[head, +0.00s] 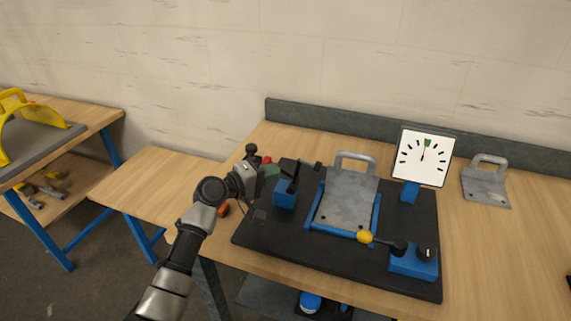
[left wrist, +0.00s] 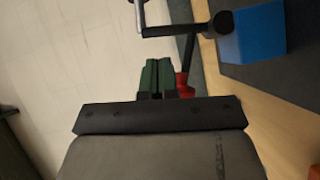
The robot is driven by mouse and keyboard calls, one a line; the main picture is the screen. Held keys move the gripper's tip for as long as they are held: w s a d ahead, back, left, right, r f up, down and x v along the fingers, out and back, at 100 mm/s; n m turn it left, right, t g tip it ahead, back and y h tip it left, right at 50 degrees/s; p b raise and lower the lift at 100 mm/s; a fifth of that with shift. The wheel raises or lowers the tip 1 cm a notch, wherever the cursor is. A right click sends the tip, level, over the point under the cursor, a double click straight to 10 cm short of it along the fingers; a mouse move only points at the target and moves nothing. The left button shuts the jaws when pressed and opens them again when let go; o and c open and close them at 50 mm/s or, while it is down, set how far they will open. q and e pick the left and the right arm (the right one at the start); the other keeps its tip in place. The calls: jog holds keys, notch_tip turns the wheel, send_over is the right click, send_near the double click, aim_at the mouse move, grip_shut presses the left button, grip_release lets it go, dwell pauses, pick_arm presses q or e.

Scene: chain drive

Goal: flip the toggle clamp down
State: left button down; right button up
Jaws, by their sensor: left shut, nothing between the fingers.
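The toggle clamp has a blue base block (head: 284,198) on the left part of the dark board, with a black arm pointing up and to the right. Its red grip (head: 267,160) shows just behind my left gripper (head: 270,172). In the left wrist view the blue base (left wrist: 258,33) is at upper right, with the black lever running down to the red grip (left wrist: 185,85). The green fingers of my left gripper (left wrist: 157,75) are shut and empty, right beside the red grip. I cannot tell whether they touch. My right gripper is not in view.
The dark board (head: 260,236) also carries a grey plate (head: 345,200) in a blue frame, a yellow-knobbed lever (head: 365,237) on a blue block, and a white dial (head: 423,156). A grey handled bracket (head: 486,182) lies right. A small orange-red object (head: 223,210) shows beside my arm.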

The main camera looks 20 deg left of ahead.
pick_arm(q)
jog(key=shift+x, duration=2.3)
jog(key=shift+d+r+p, duration=0.1)
jog(key=shift+p, duration=0.35)
